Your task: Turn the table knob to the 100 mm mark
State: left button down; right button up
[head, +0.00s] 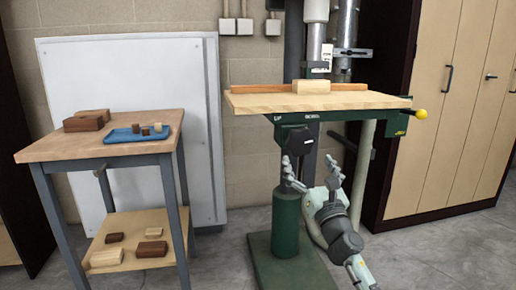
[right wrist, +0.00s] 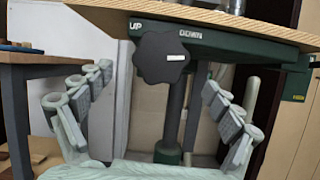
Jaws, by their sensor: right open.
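The table knob (head: 298,139) is a black lobed knob under the front edge of the drill press table (head: 270,101). The knob (right wrist: 160,56) shows face-on in the right wrist view, with a short, roughly level white line on it. "UP" and "DOWN" are printed on the green frame at its left and right. My right gripper (head: 312,172) is open and empty, just below the knob. In the right wrist view its fingers (right wrist: 158,82) stand wide apart, with the knob above and between them, not touching. No readable 100 mm mark shows. My left gripper is out of view.
A wood block (head: 312,87) and an orange-brown fence lie on the drill press table. A yellow ball handle (head: 420,114) sticks out at its right. A green column (head: 286,222) stands below. A workbench (head: 60,146) with a blue tray (head: 121,136) stands left.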

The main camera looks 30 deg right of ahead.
aim_at(302, 145)
jog(key=shift+w+d+r, duration=0.1)
jog(key=shift+w+r, duration=0.05)
jog(key=shift+w, duration=0.1)
jog(key=shift+p+x, duration=0.35)
jog(key=shift+x, duration=0.9)
jog(key=x, duration=0.3)
jog(key=shift+w+d+r, duration=0.15)
jog(key=shift+w+d, duration=0.05)
jog(key=shift+w, duration=0.05)
jog(key=shift+w+d+r, duration=0.1)
jog(key=shift+w+r, duration=0.05)
jog(key=shift+w, duration=0.35)
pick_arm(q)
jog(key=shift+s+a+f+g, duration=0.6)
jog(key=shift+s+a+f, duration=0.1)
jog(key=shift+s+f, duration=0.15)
pick_arm(e)
jog(key=c, duration=1.1)
jog(key=shift+c, duration=0.3)
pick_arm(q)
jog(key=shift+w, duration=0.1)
pick_arm(e)
jog(key=shift+m+h, duration=0.3)
jog(key=shift+h, duration=0.1)
